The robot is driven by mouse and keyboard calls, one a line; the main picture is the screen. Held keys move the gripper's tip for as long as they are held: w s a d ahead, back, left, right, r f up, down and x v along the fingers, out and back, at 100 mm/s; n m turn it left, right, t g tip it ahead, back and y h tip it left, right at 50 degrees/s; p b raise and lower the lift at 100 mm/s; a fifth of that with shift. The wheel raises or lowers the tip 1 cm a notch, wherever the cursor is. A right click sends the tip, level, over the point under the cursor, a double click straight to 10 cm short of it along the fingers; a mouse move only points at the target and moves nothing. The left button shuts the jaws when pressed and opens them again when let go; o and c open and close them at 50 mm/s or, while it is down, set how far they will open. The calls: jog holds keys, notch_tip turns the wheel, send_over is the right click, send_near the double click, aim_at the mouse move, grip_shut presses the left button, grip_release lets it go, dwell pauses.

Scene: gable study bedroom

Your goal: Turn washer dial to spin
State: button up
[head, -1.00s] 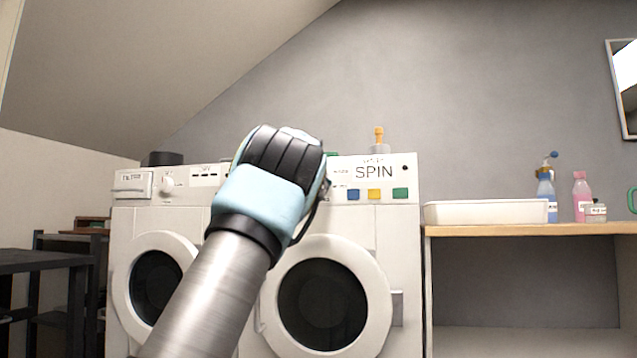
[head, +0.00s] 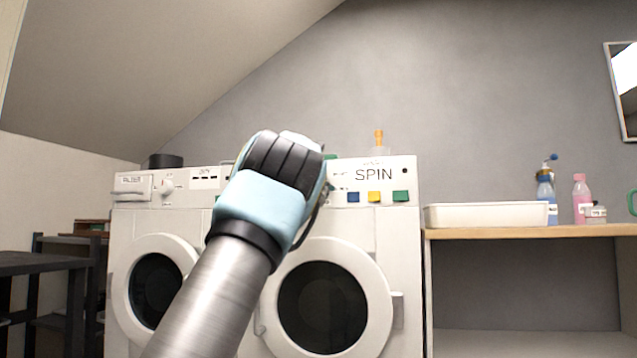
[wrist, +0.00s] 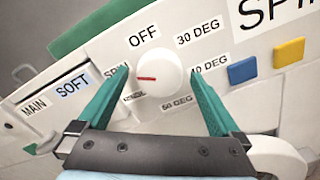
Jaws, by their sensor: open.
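The washer dial (wrist: 158,76) is a round white knob with a red pointer line, seen in the wrist view. The line points left, toward the small SPIN label (wrist: 112,73), which a finger partly covers. OFF, 30 DEG, 40 DEG and 50 DEG labels also ring the dial. My gripper (wrist: 160,80) is open, its teal fingers on the left and right of the dial with gaps to it. In the head view my gripper (head: 290,155) is in front of the right washer's panel (head: 385,168), hiding the dial. A large SPIN sign (head: 374,175) shows there.
Blue (head: 353,197), yellow (head: 374,197) and green (head: 400,196) buttons sit right of the dial. A second washer (head: 160,225) stands at left. A wooden counter (head: 520,232) at right holds a white tray (head: 485,214) and bottles.

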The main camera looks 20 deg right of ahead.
jog(key=b+v, duration=0.3)
jog(key=v, duration=0.7)
jog(key=shift+s+a, duration=0.15)
jog(key=shift+s, duration=0.25)
